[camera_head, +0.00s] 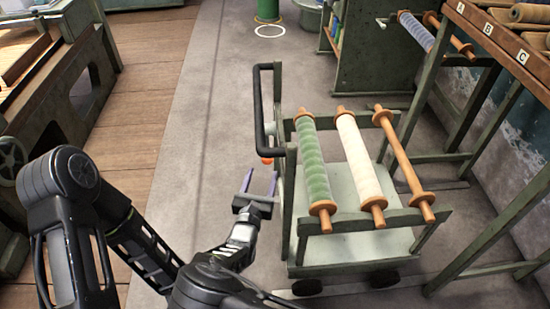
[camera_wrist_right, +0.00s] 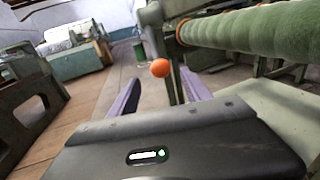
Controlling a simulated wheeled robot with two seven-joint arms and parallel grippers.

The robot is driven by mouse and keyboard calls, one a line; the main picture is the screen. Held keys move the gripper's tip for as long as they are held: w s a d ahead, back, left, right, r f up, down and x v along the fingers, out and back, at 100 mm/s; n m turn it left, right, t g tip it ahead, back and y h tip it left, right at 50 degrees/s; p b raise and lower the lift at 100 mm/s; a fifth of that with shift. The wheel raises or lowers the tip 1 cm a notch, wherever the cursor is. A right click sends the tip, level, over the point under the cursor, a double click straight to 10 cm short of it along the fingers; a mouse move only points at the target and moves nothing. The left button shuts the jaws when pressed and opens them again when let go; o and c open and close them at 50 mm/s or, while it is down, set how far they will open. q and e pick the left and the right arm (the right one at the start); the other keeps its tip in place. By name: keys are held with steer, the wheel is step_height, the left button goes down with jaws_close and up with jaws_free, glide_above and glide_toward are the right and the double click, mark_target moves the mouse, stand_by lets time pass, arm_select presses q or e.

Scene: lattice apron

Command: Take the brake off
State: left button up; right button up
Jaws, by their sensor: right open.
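A green cart (camera_head: 287,225) stands right of centre in the head view, with a dark upright handle (camera_head: 257,110) at its left end. An orange ball knob (camera_head: 267,160) shows low beside that end. In the right wrist view the orange knob (camera_wrist_right: 160,68) appears beyond and between the fingers. My right gripper (camera_head: 261,178) is open and empty, its purple fingers pointing toward the knob. The fingers also show in the right wrist view (camera_wrist_right: 160,88). I see no contact with the knob. The brake's lever is mostly hidden. My left gripper is not in view.
The cart carries a green roll (camera_head: 313,165), a cream roll (camera_head: 360,160) and a bare wooden roller (camera_head: 402,160). A rack (camera_head: 500,150) marked A, B, C stands at right. A green machine (camera_head: 60,95) stands at left. The grey floor (camera_head: 205,150) between is clear.

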mark_target(266, 164)
steer(key=shift+w, duration=0.1)
steer(key=b+x, duration=0.2)
steer(key=x, duration=0.5)
steer(key=shift+w+d+f, duration=0.1)
steer(key=shift+w+d, duration=0.05)
steer(key=shift+w, duration=0.2)
jaws_close()
stand_by(0.4)
stand_by(0.8)
